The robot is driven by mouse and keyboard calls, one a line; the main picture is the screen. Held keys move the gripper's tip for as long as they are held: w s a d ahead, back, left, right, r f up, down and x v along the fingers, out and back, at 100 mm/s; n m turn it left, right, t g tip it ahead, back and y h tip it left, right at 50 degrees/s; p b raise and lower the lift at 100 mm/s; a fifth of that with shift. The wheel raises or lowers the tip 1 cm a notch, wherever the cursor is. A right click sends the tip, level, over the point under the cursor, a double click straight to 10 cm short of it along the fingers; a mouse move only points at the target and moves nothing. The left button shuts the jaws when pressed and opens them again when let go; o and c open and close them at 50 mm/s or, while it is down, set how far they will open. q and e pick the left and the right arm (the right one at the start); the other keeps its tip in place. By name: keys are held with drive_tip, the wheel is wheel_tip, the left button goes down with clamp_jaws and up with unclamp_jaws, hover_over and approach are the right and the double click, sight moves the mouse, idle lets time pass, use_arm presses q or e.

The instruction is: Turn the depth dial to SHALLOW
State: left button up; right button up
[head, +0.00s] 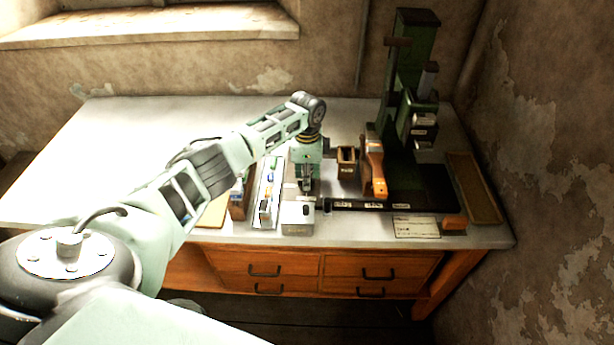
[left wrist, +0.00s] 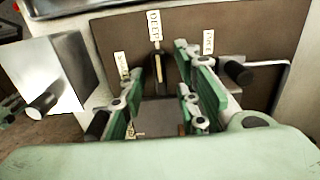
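The depth dial shows in the left wrist view as a dark pointer (left wrist: 157,70) with a pale stripe on a brown panel (left wrist: 110,35). The pointer points at the label DEEP (left wrist: 155,25). A label to its left (left wrist: 122,66) and one to its right (left wrist: 208,42) are too blurred to read fully; the left one seems to begin with S. My left gripper (head: 307,188) points down over the front of the bench, and its parted green fingers (left wrist: 160,80) stand on either side of the pointer. Contact cannot be told. My right gripper is not in view.
The green press (head: 412,70) stands at the back right on a dark base (head: 425,185). An orange-brown block (head: 374,170) and a small wooden box (head: 346,162) stand right of my gripper. A pale box (head: 298,216) is near the front edge. The bench's left is clear.

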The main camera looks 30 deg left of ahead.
use_arm(q)
drive_tip(key=c, duration=0.7)
clamp_jaws()
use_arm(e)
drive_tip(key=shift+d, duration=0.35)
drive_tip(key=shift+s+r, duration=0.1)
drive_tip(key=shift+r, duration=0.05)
use_arm(q)
drive_tip(key=n+p, duration=0.2)
drive_tip(key=n, duration=0.1)
drive_tip(key=shift+r, duration=0.15)
drive_tip(key=n+p, duration=0.2)
drive_tip(key=n, duration=0.3)
drive_tip(key=shift+p, duration=0.35)
drive_tip(key=n+p, duration=0.2)
drive_tip(key=n, duration=0.3)
drive_tip(key=shift+w+n+p, duration=0.15)
drive_tip(key=shift+n+p, duration=0.35)
drive_tip(key=shift+n, duration=1.9)
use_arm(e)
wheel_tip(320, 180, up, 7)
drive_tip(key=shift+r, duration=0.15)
use_arm(q)
drive_tip(key=o, duration=0.7)
unclamp_jaws()
